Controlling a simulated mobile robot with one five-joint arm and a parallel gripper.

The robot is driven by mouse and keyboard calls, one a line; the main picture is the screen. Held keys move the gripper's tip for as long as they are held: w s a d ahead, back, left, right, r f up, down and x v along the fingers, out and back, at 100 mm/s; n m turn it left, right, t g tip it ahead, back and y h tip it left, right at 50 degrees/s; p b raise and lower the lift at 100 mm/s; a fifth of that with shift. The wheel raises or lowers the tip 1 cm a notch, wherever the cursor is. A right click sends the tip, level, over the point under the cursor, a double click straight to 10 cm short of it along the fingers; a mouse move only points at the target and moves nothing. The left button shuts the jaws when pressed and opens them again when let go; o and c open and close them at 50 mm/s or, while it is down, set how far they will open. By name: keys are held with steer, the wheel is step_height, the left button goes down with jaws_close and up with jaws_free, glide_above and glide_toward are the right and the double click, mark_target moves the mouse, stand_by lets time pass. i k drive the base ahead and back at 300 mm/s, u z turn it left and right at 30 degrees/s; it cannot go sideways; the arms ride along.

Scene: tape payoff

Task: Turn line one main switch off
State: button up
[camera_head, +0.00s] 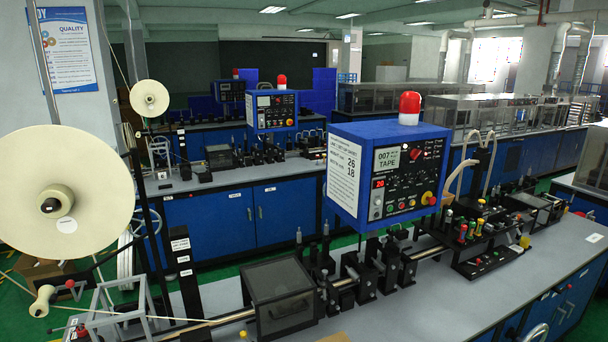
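The nearest tape line carries a blue control box (390,175) on a post, with a dark front panel of buttons, knobs and small lights. A red round knob (415,153) sits at the upper middle of the panel. A red knob on a yellow base (428,198) sits at its lower right. I cannot tell which of these is the main switch, nor its position. The small labels are unreadable. My gripper is not in view.
A large cream tape reel (50,200) stands at left on a dark stand. A red beacon (409,107) tops the control box. Similar lines stand behind.

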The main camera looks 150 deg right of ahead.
mark_target(415, 153)
steer(key=z, duration=3.2)
steer(key=k, duration=1.55)
steer(key=z, duration=1.85)
steer(key=i, duration=1)
